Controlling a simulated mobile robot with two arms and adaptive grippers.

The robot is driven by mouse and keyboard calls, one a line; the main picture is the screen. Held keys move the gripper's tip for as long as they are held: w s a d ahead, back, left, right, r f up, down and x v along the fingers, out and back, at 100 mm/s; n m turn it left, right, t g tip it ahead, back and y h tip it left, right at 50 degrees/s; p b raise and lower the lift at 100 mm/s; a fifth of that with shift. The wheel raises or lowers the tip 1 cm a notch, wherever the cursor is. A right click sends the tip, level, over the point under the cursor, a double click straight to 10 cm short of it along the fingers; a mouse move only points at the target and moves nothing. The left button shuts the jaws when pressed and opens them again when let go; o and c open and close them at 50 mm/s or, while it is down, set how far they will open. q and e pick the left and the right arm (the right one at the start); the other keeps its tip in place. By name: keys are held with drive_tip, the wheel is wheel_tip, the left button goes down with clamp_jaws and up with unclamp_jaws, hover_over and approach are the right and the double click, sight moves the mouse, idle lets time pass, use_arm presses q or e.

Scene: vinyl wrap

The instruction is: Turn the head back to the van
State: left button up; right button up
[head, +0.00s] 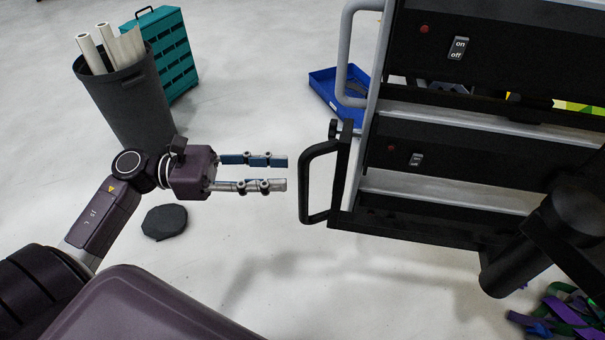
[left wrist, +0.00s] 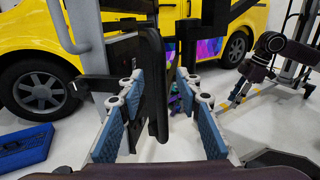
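The yellow van (left wrist: 200,15) shows in the left wrist view, with dark wheels and a purple-pink patterned patch on its side. The head view looks down at the floor and a black rack; no clear part of the van shows there. My left gripper (head: 251,172) is open and empty, its two blue-padded fingers pointing at a black handle (head: 304,185) on the rack. A small gap lies between fingertips and handle. In the left wrist view the handle stands between the fingers' lines. My right arm (left wrist: 268,50) shows at the right there; its fingers are too small to judge.
The black rack (head: 440,235) with on/off switches fills the right of the head view. A grey bin (head: 125,100) with white rolls, a teal case (head: 170,50) and a blue tray (head: 325,85) stand behind. A dark flat piece (head: 165,222) lies on open floor.

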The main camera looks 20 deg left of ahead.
sight(303, 173)
use_arm(q)
drive_tip(key=x, duration=0.5)
drive_tip(key=shift+w+d, duration=0.2)
drive_tip(key=shift+d, duration=0.15)
clamp_jaws()
